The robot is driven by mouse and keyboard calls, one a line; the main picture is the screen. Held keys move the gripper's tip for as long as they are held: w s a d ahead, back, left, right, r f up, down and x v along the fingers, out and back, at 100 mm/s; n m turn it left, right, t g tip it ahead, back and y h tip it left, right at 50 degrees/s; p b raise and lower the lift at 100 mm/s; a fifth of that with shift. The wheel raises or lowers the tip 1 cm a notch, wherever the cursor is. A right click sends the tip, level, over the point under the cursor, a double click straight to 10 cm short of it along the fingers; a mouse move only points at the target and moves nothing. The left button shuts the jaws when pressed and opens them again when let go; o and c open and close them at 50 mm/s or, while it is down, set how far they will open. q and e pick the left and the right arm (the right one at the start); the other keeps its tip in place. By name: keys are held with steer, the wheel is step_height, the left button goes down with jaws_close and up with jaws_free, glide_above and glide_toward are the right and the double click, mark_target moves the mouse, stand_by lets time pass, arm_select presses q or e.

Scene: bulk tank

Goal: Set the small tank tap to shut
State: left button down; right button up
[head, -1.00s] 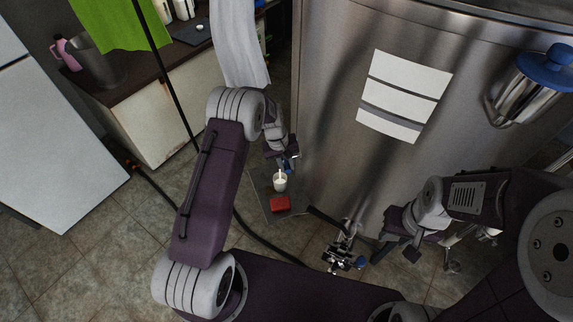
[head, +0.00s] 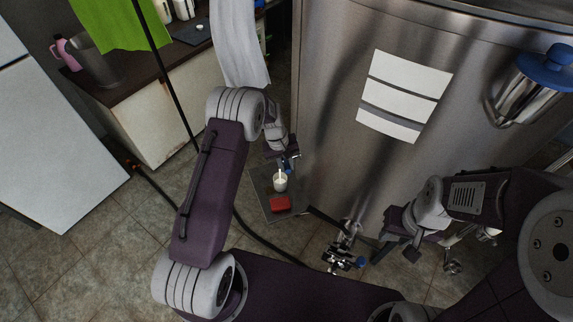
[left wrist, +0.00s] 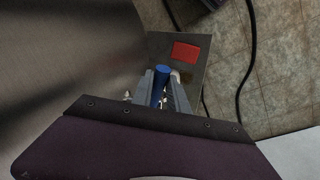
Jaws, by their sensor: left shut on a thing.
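The small tap's blue lever (left wrist: 161,73) stands between the two fingers of my left gripper (left wrist: 164,92) in the left wrist view, and the gripper is shut on it. In the head view my left gripper (head: 288,160) is low beside the steel tank (head: 330,130), and it hides most of the tap. A white cup (head: 280,183) stands just below it, with a thin white streak above its mouth. My right gripper (head: 402,243) is at the lower right, apart from the small tap; its finger gap is too unclear to judge.
A red block (head: 280,204) lies by the cup on a dark floor plate (head: 268,213). A metal outlet valve with a blue part (head: 345,250) sits low on the tank's front. A dark hose (head: 250,235) crosses the tiled floor. A counter (head: 135,85) stands at the left.

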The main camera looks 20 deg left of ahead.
mark_target(288, 166)
stand_by(0.3)
arm_select(q)
steer(key=d+n, duration=0.1)
steer(key=w+n, duration=0.1)
steer(key=shift+d+n, duration=0.35)
steer(key=shift+n, duration=0.05)
steer(key=c, duration=1.3)
jaws_free()
steer(key=r, duration=0.2)
steer(key=r+b, duration=0.1)
steer(key=r, duration=0.2)
steer(key=s+a+r, duration=0.1)
steer(key=r, duration=0.2)
steer(key=shift+a+r, duration=0.15)
steer(key=shift+r, duration=0.3)
